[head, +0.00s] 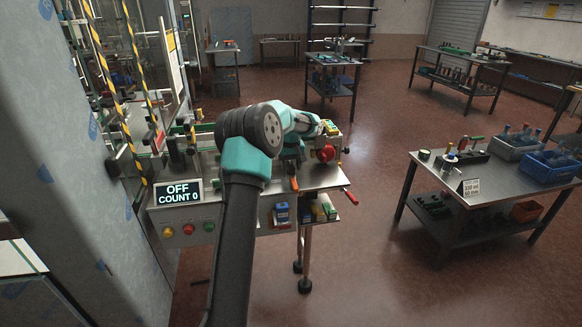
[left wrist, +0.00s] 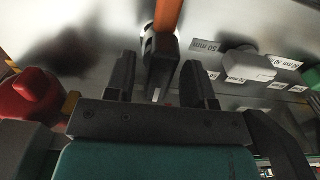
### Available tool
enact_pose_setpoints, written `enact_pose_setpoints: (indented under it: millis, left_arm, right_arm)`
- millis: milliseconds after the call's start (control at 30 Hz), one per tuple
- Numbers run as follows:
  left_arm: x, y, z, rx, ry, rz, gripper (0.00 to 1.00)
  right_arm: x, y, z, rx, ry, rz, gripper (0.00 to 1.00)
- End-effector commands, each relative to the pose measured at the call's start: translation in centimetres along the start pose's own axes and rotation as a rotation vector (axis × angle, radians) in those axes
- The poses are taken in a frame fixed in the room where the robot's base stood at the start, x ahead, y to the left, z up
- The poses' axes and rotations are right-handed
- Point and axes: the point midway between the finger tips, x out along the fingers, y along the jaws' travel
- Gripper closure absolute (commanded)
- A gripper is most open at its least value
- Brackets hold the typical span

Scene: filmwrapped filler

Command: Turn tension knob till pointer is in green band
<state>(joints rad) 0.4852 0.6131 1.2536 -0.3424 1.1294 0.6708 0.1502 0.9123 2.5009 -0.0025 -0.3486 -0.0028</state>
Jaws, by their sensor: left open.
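My left gripper (left wrist: 158,64) is open in the left wrist view, its two dark fingers pointing at the machine's grey metal top. Between and beyond the fingers is a dark clamp-like part (left wrist: 160,62) with an orange handle (left wrist: 168,16); I cannot tell whether the fingers touch it. A red knob (left wrist: 30,97) stands left of the fingers. A round red knob (head: 326,153) also shows on the machine in the head view, just right of my wrist. I cannot make out which part is the tension knob, nor its pointer or green band. My arm hides much of the machine top.
A display (head: 178,193) reads OFF, COUNT 0, above several coloured buttons (head: 188,229). A "50 mm" label (left wrist: 206,47) and a grey block (left wrist: 247,65) lie right of the fingers. A side table (head: 470,200) with blue bins stands right, across open floor.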

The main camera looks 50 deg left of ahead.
Motion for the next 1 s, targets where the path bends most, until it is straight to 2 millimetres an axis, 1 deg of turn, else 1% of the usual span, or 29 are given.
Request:
enact_pose_setpoints:
  millis: [100, 333, 833, 1000]
  left_arm:
    - [0.33, 0.0, 0.0, 0.0, 0.0, 0.0, 0.51]
    - [0.34, 0.0, 0.0, 0.0, 0.0, 0.0, 0.52]
    - [0.32, 0.01, 0.01, 0.0, 0.0, 0.0, 1.0]
    - [0.31, 0.01, 0.01, 0.004, 0.0, 0.0, 1.0]
  right_arm:
    - [0.0, 0.0, 0.0, 0.0, 0.0, 0.0, 0.51]
    - [0.0, 0.0, 0.0, 0.0, 0.0, 0.0, 0.51]
    - [0.0, 0.0, 0.0, 0.0, 0.0, 0.0, 0.51]
    - [0.0, 0.0, 0.0, 0.0, 0.0, 0.0, 0.51]
